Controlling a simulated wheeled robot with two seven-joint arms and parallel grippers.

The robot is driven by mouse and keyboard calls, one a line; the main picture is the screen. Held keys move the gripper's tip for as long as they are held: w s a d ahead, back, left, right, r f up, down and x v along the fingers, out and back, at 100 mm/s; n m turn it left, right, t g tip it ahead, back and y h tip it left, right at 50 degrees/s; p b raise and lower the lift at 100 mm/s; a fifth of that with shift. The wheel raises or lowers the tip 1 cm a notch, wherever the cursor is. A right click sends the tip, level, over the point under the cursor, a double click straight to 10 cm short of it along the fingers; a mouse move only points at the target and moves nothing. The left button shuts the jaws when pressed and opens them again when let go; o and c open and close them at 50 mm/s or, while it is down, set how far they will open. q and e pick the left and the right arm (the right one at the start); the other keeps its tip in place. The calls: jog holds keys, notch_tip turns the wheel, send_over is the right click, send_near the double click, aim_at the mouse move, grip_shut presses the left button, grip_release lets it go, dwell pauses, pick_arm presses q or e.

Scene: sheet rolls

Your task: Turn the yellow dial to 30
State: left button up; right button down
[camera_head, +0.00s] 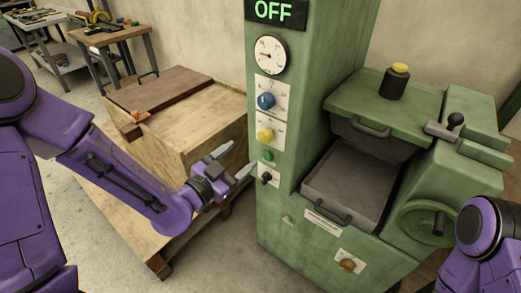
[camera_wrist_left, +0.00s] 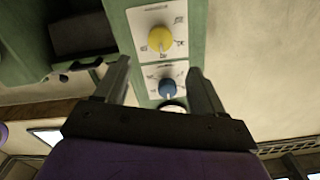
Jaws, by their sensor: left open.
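The yellow dial (camera_head: 265,135) is a round knob on a white scale plate on the green machine's front column. It also shows in the left wrist view (camera_wrist_left: 160,39), beyond the fingertips and near the top. The scale's numbers are too small to read. A blue dial (camera_head: 266,101) sits just above it in the head view, and it shows between my fingers in the left wrist view (camera_wrist_left: 167,87). My left gripper (camera_head: 234,160) is open and empty, to the left of the column and slightly lower than the yellow dial, apart from it. My right gripper is out of view.
The green machine (camera_head: 290,215) carries a gauge (camera_head: 266,55), an OFF sign (camera_head: 275,11), a green button (camera_head: 267,156) and a black switch (camera_head: 266,178). A wooden crate (camera_head: 205,125) stands on a pallet at left. Part of my right arm shows at lower right.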

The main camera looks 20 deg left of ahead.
aim_at(263, 138)
pick_arm(q)
jog(key=x, duration=0.9)
jog(key=shift+w+f+b, duration=0.15)
jog(key=shift+w+b, duration=0.05)
jog(key=shift+b, duration=0.15)
jog(key=c, duration=1.1)
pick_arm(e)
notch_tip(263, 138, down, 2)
